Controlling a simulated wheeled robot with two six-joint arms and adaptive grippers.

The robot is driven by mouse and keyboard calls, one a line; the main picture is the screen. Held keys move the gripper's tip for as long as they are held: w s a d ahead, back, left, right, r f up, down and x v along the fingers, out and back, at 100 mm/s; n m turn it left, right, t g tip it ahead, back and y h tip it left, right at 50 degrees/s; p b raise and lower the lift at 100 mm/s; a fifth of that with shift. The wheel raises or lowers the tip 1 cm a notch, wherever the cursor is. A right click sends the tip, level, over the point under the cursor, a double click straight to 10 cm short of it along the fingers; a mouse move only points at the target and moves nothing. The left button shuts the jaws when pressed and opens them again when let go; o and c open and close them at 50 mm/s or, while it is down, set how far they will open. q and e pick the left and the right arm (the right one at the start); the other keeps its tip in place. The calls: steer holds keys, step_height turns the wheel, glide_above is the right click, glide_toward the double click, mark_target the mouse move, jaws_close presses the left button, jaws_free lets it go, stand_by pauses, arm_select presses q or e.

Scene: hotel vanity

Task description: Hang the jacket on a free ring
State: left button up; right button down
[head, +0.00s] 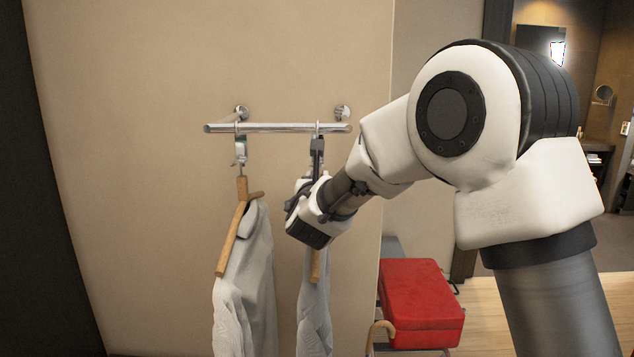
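A jacket (312,322) on a wooden hanger (315,264) hangs below the right end of the chrome rail (277,128). My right gripper (303,188) is in front of the upper part of this hanger and hides its neck. Its fingers are partly hidden, so I cannot tell whether they grip the hanger. A dark ring fitting (317,152) hangs from the rail just above the gripper. A second pale garment (245,290) on a wooden hanger (231,238) hangs from the left ring fitting (240,152). My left gripper is out of view.
The beige wall (130,170) is behind the rail, with clear room on its left. A red suitcase (421,301) rests on a low rack at the lower right, beside a curved wooden handle (380,329). My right arm covers much of the right side.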

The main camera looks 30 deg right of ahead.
steer(key=shift+w+b, duration=0.1)
steer(key=shift+b, duration=0.2)
steer(key=shift+x, duration=1.15)
stand_by(0.3)
steer(key=shift+b, duration=0.3)
steer(key=shift+b, duration=0.35)
stand_by(0.4)
steer(key=shift+f+b, duration=0.45)
steer(key=shift+b, duration=0.65)
stand_by(0.5)
steer(key=c, duration=0.9)
jaws_free()
steer(key=shift+c, duration=0.2)
